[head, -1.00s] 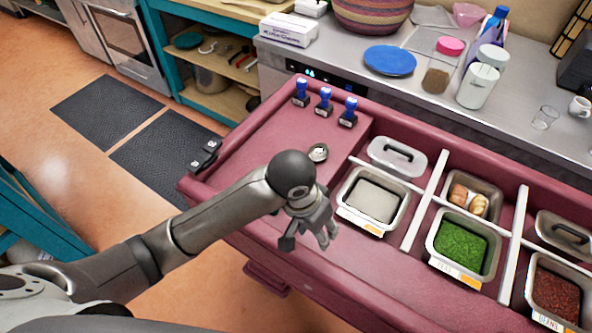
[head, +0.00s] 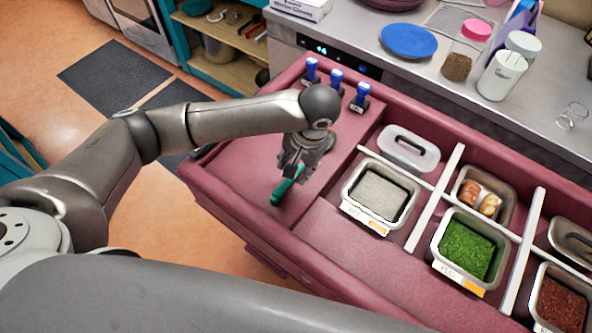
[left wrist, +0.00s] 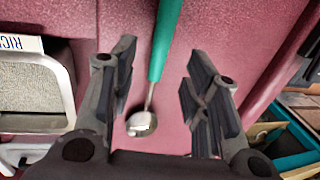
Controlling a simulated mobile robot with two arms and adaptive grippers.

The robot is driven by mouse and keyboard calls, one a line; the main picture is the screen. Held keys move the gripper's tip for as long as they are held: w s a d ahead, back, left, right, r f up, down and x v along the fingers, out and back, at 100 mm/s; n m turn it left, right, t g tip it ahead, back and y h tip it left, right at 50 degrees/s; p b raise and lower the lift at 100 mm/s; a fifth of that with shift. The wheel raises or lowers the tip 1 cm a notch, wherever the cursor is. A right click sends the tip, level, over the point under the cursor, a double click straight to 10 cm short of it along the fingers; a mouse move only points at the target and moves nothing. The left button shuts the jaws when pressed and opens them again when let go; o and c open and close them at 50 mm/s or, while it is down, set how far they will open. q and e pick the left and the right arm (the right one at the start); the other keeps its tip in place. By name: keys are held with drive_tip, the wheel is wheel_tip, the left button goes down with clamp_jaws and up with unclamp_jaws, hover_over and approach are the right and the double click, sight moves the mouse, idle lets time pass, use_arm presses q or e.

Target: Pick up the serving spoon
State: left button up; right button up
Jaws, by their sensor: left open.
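The serving spoon lies on the red counter top, with a teal handle (head: 281,191) showing below my left gripper in the head view. In the left wrist view the spoon's teal handle (left wrist: 165,40) runs up to the top edge, and its metal bowl (left wrist: 141,123) lies between my fingers. My left gripper (head: 291,172) is over the spoon in the head view and hides its bowl. In the left wrist view the gripper (left wrist: 160,95) is open, with one finger on each side of the spoon. I see no contact. My right gripper is not in view.
Blue-handled stamps (head: 336,80) stand behind my left gripper. A metal tray of pale grains (head: 380,192), a lidded tray (head: 408,150) and a tray of green food (head: 466,245) sit to the right, split by white dividers. The red counter's raised rim (head: 235,214) runs along the front.

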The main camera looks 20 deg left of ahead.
use_arm(q)
drive_tip(key=shift+a+f+p, duration=0.2)
drive_tip(key=shift+f+p, duration=0.05)
drive_tip(key=shift+f, duration=0.65)
drive_tip(key=shift+a+f+p, duration=0.15)
drive_tip(key=shift+f+p, duration=0.05)
drive_tip(key=shift+f, duration=0.65)
drive_tip(key=shift+a+f+p, duration=0.2)
drive_tip(key=shift+f+p, duration=0.05)
drive_tip(key=shift+f, duration=0.65)
clamp_jaws()
